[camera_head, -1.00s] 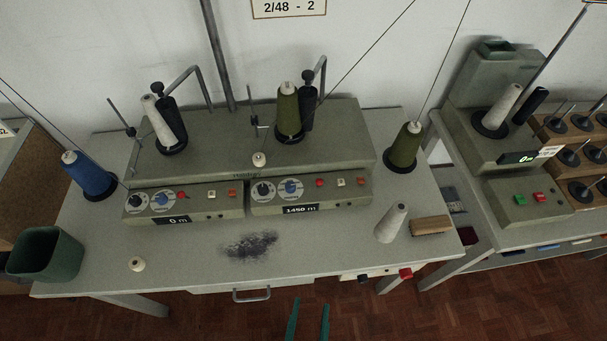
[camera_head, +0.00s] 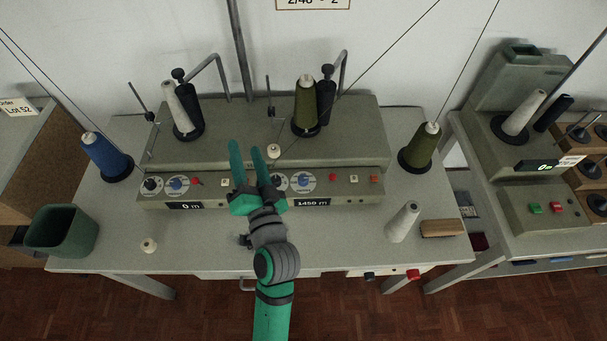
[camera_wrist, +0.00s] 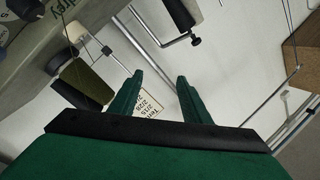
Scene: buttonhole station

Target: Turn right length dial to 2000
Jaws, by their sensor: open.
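The winding machine has two control panels. The right panel's length dial is a white disc with a blue knob (camera_head: 302,181), just above the dark display (camera_head: 312,202) reading 1450 m. The left panel has a similar blue dial (camera_head: 178,184) above a display (camera_head: 186,206) reading 0 m. My gripper (camera_head: 247,147) is open and empty, its green fingers pointing toward the machine, left of the right length dial in the head view. My arm hides the area between the panels. The open fingers also show in the wrist view (camera_wrist: 159,78), with nothing between them.
Olive cones (camera_head: 308,105) (camera_head: 419,147), a blue cone (camera_head: 105,155) and white cones (camera_head: 183,108) (camera_head: 402,222) stand around. A white peg (camera_head: 273,151) is near my fingers. A green bin (camera_head: 62,231) stands left; a wooden block (camera_head: 442,228) lies right.

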